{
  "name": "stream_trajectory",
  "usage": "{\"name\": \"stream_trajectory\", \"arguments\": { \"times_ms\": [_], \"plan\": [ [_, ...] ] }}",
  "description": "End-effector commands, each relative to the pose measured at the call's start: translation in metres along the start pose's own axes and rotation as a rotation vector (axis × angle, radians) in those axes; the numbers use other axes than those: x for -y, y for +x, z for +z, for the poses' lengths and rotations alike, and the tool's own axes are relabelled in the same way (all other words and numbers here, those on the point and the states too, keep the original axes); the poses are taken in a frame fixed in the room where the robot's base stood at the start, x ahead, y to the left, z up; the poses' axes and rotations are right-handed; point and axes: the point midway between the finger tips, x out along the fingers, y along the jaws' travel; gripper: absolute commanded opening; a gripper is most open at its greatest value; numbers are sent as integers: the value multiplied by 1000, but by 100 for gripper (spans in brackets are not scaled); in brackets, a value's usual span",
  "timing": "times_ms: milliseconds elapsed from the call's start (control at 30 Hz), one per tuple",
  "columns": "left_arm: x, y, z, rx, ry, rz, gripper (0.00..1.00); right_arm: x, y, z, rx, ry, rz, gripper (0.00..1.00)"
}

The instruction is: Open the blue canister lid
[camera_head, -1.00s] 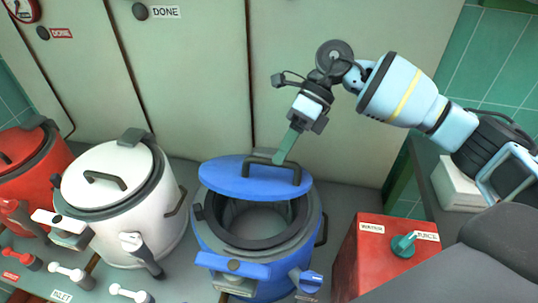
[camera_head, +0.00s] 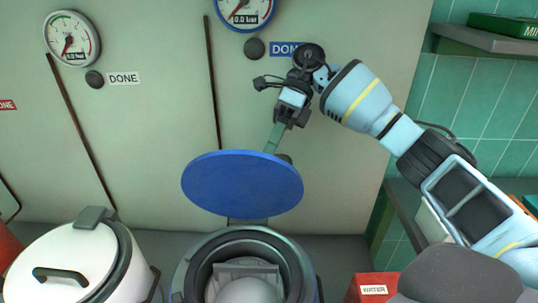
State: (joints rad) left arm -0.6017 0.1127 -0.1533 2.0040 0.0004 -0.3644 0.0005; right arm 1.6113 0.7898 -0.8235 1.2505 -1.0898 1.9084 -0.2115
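The blue canister (camera_head: 308,275) stands at the bottom centre, its round mouth open with a pale rounded shape inside. Its blue lid (camera_head: 242,184) is raised above the back of the rim, tilted up with a plain blue face towards me. The lid's handle is mostly hidden behind it. My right gripper (camera_head: 273,138) is above the lid's upper right edge, its green fingers pointing down behind it. The fingertips are hidden, so I cannot tell whether they grip the handle. My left gripper is not in view.
A white canister (camera_head: 70,262) with a closed lid stands at the left. A red box labelled WATER (camera_head: 372,287) is at the lower right. The wall panel (camera_head: 150,140) with gauges is close behind the lid. A shelf (camera_head: 485,48) juts out at upper right.

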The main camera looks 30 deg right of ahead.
Motion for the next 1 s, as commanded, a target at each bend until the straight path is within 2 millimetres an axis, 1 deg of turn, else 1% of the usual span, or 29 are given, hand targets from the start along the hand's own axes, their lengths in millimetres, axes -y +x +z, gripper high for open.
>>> {"name": "stream_trajectory", "arguments": {
  "times_ms": [33,200,633,667,800,1000],
  "plan": [
    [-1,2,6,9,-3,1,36,19,14,-8,-30,36,-4,0],
    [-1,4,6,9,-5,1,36,22,11,-8,-32,34,-4,0],
    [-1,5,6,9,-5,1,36,22,10,-7,-34,31,-4,0],
    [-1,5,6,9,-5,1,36,22,10,-7,-34,31,-4,17],
    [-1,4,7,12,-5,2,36,21,9,-6,-32,30,-6,35],
    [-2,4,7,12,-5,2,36,17,6,-5,-27,24,-6,36]
  ]
}}
